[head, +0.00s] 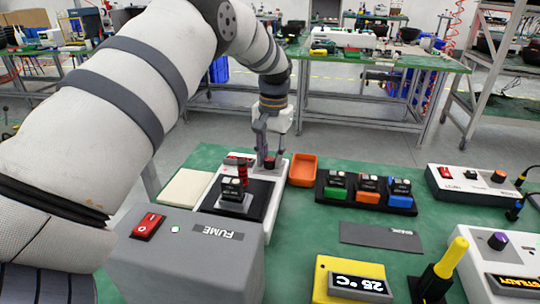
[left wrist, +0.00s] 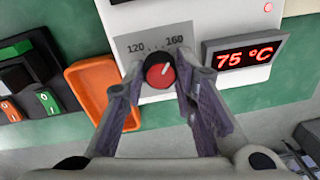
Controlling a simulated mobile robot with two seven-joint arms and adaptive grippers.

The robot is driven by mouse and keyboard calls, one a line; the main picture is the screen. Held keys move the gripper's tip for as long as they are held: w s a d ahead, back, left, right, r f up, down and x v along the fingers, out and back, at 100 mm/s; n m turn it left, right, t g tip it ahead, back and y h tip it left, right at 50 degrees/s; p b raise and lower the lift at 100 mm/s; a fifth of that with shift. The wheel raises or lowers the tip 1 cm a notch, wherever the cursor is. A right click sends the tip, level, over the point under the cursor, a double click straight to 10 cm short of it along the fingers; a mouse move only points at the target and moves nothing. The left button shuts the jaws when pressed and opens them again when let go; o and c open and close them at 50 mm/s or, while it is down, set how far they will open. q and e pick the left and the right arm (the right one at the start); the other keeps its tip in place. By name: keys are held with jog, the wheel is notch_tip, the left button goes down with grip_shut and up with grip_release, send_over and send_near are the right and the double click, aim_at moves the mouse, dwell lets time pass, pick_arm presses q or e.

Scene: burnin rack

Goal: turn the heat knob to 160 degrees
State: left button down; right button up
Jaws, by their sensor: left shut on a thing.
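The heat knob (left wrist: 160,74), red-faced with a black rim and a white pointer mark, sits on the white hot plate (left wrist: 222,18) below a grey scale label (left wrist: 155,42) reading 120 and 160. The pointer slants up and to the right, towards the 160 side. A red display (left wrist: 245,56) beside it reads 75 °C. My left gripper (left wrist: 158,88) is shut on the knob, one finger on each side. In the head view my left gripper (head: 266,160) reaches down to the far end of the hot plate (head: 276,196). My right gripper is out of view.
An orange tray (head: 303,168) stands close to the hot plate. A grey FUME box (head: 190,262) is in front. A black rack (head: 340,199) with green, orange and blue modules and a yellow 25 °C meter (head: 325,284) are to the right. The green mat has clear patches between.

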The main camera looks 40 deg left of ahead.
pick_arm(q)
jog(key=shift+m, duration=0.3)
dwell(0.4)
jog(key=c, duration=1.3)
grip_release()
